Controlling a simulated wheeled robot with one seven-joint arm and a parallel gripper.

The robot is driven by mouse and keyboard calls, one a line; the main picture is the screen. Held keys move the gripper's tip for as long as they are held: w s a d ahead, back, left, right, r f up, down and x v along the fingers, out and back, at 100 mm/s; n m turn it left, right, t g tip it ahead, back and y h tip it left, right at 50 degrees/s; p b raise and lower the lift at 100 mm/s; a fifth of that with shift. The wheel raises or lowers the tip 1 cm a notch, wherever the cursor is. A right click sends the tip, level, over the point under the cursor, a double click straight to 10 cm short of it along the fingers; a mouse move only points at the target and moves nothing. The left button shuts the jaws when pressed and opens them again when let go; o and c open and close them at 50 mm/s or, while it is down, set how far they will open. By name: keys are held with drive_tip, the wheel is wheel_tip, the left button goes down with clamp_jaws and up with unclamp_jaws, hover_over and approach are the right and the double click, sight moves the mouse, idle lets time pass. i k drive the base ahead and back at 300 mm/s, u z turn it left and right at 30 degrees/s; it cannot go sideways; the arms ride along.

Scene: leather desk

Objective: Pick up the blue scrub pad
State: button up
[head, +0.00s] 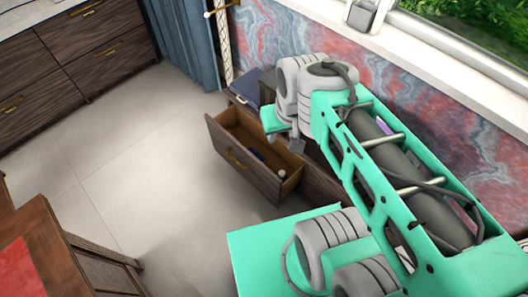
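A grey part that looks like my gripper (298,145) hangs at the end of my teal and grey arm, above the right side of the drawer. Its fingers are too small and hidden to show whether they are open or shut. I see nothing clearly held.
A dark blue object (246,88) lies on the cabinet top behind the drawer. A patterned wall (265,40) and window sill (430,45) stand behind. A brown wooden piece with a red top (18,275) is at lower left. The tiled floor (130,160) between is clear.

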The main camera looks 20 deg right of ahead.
sight(252, 150)
drive_tip(key=i, duration=0.4)
drive_tip(key=u, duration=0.5)
drive_tip(key=k, duration=0.6)
drive_tip(key=u, duration=1)
drive_tip(key=i, duration=1.45)
drive_tip(key=z, duration=1)
drive_tip(key=i, duration=0.4)
drive_tip(key=z, duration=0.4)
